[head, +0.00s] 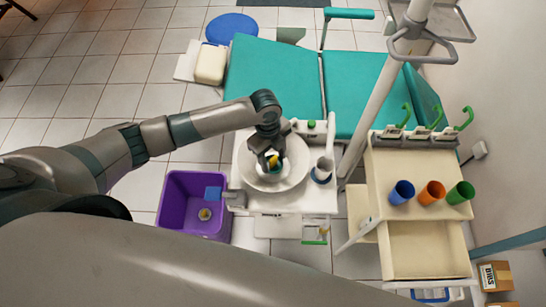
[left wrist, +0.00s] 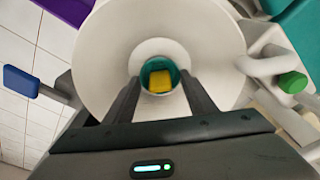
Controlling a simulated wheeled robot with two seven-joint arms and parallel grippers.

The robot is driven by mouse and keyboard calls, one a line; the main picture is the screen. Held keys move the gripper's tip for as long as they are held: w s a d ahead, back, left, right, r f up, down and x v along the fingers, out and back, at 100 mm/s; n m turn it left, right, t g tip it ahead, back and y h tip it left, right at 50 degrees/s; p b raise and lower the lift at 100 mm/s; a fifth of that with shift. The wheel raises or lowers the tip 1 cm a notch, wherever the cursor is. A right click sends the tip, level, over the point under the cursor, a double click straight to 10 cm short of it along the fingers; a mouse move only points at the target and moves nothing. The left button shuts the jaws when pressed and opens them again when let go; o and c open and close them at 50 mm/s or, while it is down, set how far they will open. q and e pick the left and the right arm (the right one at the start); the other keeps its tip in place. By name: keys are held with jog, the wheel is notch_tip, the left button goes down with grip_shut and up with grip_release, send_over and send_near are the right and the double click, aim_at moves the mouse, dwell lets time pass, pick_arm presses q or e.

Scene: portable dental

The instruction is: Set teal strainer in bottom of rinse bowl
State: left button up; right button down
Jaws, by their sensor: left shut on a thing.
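The teal strainer (left wrist: 160,78) shows in the left wrist view as a teal round with a yellow block at its middle. It sits between the fingertips of my left gripper (left wrist: 160,85), which is shut on it. In the head view my left gripper (head: 271,158) points down into the white rinse bowl (head: 250,180), with a bit of yellow and teal showing at its tips. The strainer is over the middle of the bowl; I cannot tell whether it touches the bottom. My right gripper is not in view.
A purple bin (head: 178,207) is at the lower left. A cart (head: 390,165) with blue, orange and green cups is at the right. The teal dental chair (head: 275,80) lies behind the bowl.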

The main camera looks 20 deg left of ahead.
pick_arm(q)
jog(key=shift+f, duration=0.1)
jog(key=o, duration=1)
jog(key=shift+r, duration=0.45)
jog(key=shift+w+a+r+b, duration=0.1)
jog(key=shift+a+r+b, duration=0.2)
jog(key=shift+r, duration=1.6)
jog(key=shift+w+a+r+b, duration=0.15)
jog(key=shift+r+b, duration=0.3)
jog(key=shift+r, duration=1.4)
jog(key=shift+w+a+r+b, duration=0.15)
jog(key=shift+r+b, duration=0.2)
jog(key=shift+r, duration=1.55)
